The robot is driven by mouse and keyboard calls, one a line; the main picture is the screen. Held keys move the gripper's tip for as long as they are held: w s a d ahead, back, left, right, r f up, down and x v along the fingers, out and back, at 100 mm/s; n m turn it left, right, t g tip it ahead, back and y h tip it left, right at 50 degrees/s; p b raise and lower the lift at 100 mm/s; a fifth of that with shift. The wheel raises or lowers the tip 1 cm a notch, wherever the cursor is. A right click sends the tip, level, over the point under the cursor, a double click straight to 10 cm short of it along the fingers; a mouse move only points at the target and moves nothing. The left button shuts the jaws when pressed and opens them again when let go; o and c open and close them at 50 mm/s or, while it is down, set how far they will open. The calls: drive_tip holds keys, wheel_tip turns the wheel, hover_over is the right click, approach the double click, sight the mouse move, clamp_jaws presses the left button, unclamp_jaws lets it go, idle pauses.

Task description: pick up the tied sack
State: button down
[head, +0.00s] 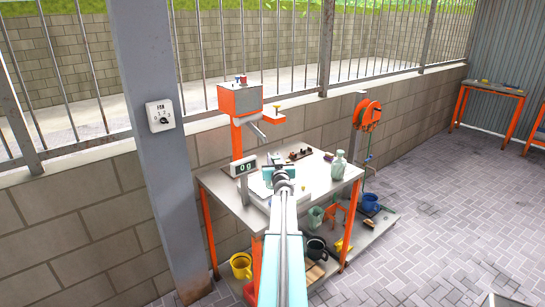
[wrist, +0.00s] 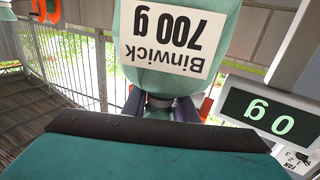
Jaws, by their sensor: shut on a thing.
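The tied sack (wrist: 115,60) is pale green with a white label reading "Binwick 700 g", upside down in the wrist view. My gripper (wrist: 161,108) is shut on its narrow tied neck, with a dark finger on each side. In the head view my gripper (head: 283,180) is over the workbench, just right of the scale display, and my arm hides most of the sack. Whether the sack's base touches anything below is hidden.
The scale display (head: 243,167) reads 0 g; it also shows in the wrist view (wrist: 265,112). A pale green bottle-shaped thing (head: 338,165) stands on the bench (head: 222,190) to the right. An orange post machine (head: 240,100) rises behind. Mugs sit on the lower shelf.

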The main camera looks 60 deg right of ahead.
drive_tip(key=r+v, duration=0.1)
drive_tip(key=v, duration=0.8)
drive_tip(key=shift+s, duration=0.45)
drive_tip(key=shift+d, duration=0.15)
